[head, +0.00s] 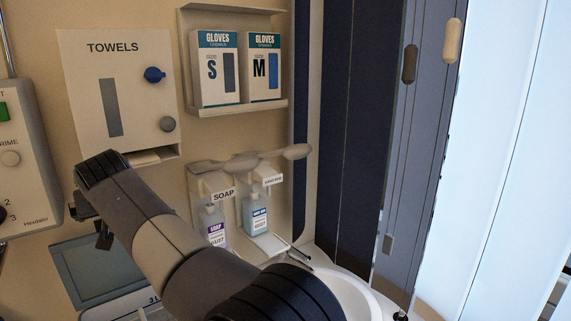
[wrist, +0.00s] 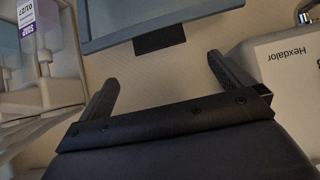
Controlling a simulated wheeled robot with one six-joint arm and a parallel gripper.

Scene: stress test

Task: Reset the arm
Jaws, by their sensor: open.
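My arm (head: 165,235) reaches from the bottom of the head view up and left, in front of the towel dispenser. My gripper (head: 95,225) is partly hidden behind the arm's end there, with only small dark parts showing. In the wrist view my gripper (wrist: 163,70) has its two dark fingers wide apart, with nothing between them. A grey-blue panel (wrist: 150,15) with a dark tab lies beyond the fingertips. The same kind of panel (head: 95,265) shows below the gripper in the head view.
A towel dispenser (head: 118,75) and a glove shelf (head: 235,108) are on the wall. Soap bottles (head: 213,225) hang above a white basin (head: 355,290). A Hexdalor unit (head: 25,160) stands left, close to the gripper, also at right in the wrist view (wrist: 285,85).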

